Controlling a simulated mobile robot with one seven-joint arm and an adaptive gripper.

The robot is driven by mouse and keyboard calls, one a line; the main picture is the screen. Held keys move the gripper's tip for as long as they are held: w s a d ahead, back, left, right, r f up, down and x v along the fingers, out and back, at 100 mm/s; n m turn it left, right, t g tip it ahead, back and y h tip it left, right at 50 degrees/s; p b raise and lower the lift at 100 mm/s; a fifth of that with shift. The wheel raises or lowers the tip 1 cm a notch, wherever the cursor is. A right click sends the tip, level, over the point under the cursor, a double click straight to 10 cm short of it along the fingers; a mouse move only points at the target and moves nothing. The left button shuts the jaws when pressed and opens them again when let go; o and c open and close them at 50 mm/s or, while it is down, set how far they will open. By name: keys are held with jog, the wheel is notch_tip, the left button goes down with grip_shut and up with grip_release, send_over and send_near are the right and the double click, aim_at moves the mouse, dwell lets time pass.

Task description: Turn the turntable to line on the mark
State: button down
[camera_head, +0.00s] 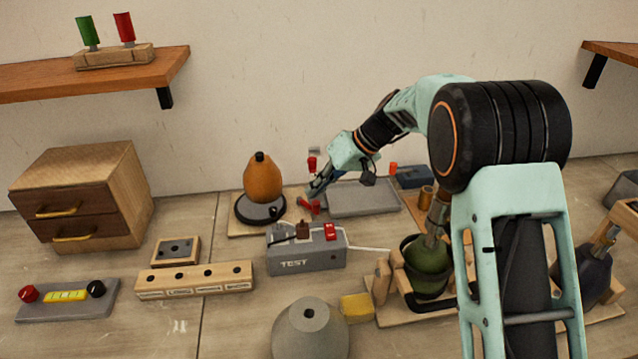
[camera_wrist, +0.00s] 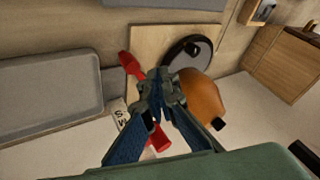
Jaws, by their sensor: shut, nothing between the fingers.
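The turntable (camera_head: 262,217) is a dark disc with a pale top, set on a light wooden board (camera_head: 238,231) near the wall. An orange pear-shaped lamp body (camera_head: 263,180) stands upright on it. In the wrist view the disc (camera_wrist: 176,50) is partly hidden by the orange body (camera_wrist: 203,97). My gripper (camera_head: 315,193) is shut and empty, just right of the turntable. In the wrist view its closed fingertips (camera_wrist: 158,80) are over the board, beside the disc and apparently apart from it. A red part (camera_wrist: 131,66) lies by the fingertips. I cannot make out the mark.
A grey tray (camera_head: 365,198) lies right of my gripper. The grey TEST box (camera_head: 308,255) with a red switch stands in front. A second red piece (camera_wrist: 159,138) and a small lettered label (camera_wrist: 121,117) show near the fingers. A drawer cabinet (camera_head: 85,197) stands left.

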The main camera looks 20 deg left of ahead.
aim_at(266, 220)
jog(key=x, duration=0.6)
jog(key=shift+s+a+r+p, duration=0.3)
jog(key=shift+s+a+p, duration=0.15)
jog(key=shift+s+a, duration=0.4)
jog(key=shift+s+a+f, duration=0.1)
jog(key=shift+s+a, duration=0.25)
jog(key=shift+s, duration=0.1)
jog(key=shift+s+a+m+t+b, duration=0.15)
jog(key=shift+s+m+t+b, duration=0.4)
jog(key=shift+m+b, duration=0.35)
jog(key=shift+s+a+f+b, duration=0.1)
jog(key=shift+s+b, duration=0.2)
jog(key=shift+b, duration=0.2)
jog(key=shift+s+a+m+t+b, duration=0.25)
jog(key=shift+s+m+t+b, duration=0.25)
jog(key=shift+m, duration=0.2)
jog(key=shift+s+a+m+t+b, duration=0.25)
jog(key=shift+s+m+t+b, duration=0.15)
jog(key=shift+m, duration=0.3)
jog(key=shift+s+a, duration=0.1)
jog(key=shift+s, duration=0.1)
jog(key=shift+s+a, duration=0.15)
jog(key=shift+s, duration=0.05)
